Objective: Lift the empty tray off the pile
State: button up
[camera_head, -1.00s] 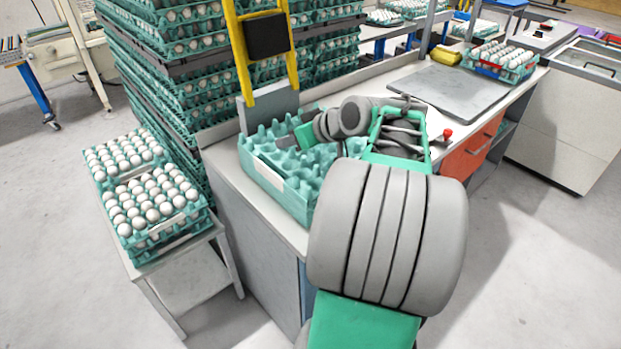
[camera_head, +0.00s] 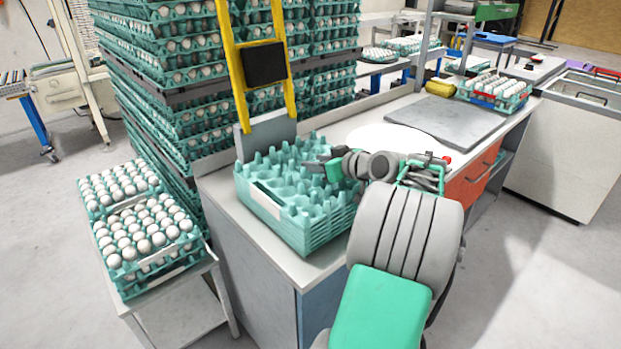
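A pile of empty teal egg trays (camera_head: 322,226) stands on the near left end of the counter. The top empty tray (camera_head: 283,188) shows its bare pegs and cups, with no eggs in it. My gripper (camera_head: 318,165) is over the back right part of the pile, close to the pegs of the top tray. Its fingers are small and dark here, so I cannot tell whether they are open or shut, or whether they touch the tray. My arm comes in from the lower right and hides part of the counter behind it.
A yellow frame (camera_head: 283,62) with a grey plate rises directly behind the pile. Tall stacks of full trays (camera_head: 180,90) stand behind it.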

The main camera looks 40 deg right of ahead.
grip_shut()
dwell(0.7)
